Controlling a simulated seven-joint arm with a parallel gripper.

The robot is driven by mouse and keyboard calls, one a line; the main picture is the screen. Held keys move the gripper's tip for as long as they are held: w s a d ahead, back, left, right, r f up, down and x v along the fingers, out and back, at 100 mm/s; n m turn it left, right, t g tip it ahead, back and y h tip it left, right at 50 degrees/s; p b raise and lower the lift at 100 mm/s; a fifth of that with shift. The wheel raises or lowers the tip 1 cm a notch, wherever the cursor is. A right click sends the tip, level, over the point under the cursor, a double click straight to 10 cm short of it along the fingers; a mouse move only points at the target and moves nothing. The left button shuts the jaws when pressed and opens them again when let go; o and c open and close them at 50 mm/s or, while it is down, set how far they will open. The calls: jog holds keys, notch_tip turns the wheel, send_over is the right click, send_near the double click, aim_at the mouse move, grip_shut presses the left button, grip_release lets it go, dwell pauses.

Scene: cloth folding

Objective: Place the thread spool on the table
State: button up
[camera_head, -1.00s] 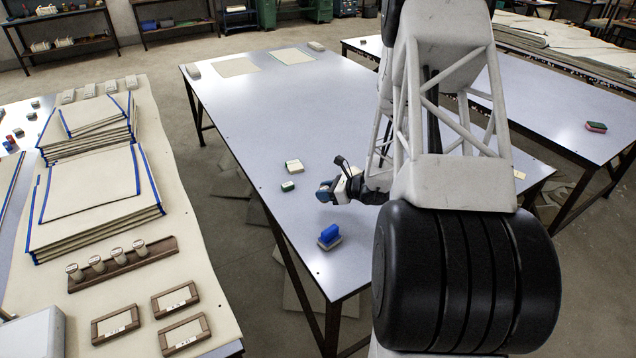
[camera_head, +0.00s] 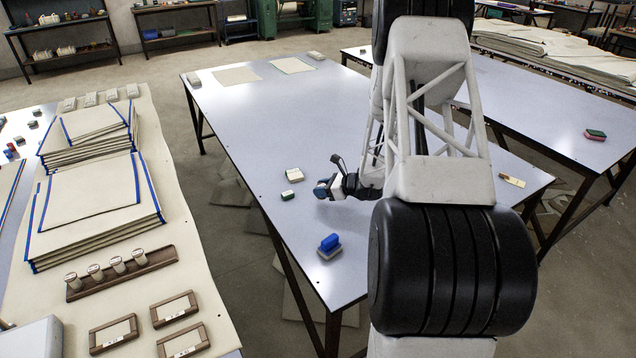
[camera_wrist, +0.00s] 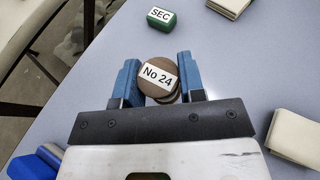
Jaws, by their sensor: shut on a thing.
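My gripper (camera_wrist: 157,85) is shut on the thread spool (camera_wrist: 150,82) in the wrist view. The spool is brown and round with a white label reading "No 24", and it sits between the two blue fingers. The spool is too small to make out there. I cannot tell whether the spool touches the table or is just above it.
A small green block (camera_head: 288,195) labelled "SEC" and a cream block (camera_head: 294,175) lie left of the gripper. A blue-topped block (camera_head: 329,243) lies nearer the front. The far part of the table is mostly clear, with two cream sheets (camera_head: 237,76) at its back.

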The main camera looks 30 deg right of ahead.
jog(key=w+d, duration=0.1)
jog(key=w, duration=0.3)
jog(key=w+d, duration=0.1)
jog(key=w, duration=0.1)
jog(key=shift+w+d+f, duration=0.35)
jog(key=shift+w, duration=0.05)
jog(key=shift+w+d, duration=0.25)
jog(key=shift+w, duration=0.3)
jog(key=shift+w+d+f, duration=0.1)
jog(key=shift+w+f, duration=0.15)
jog(key=shift+f, duration=1.4)
jog(key=shift+f, duration=0.2)
jog(key=o, duration=0.9)
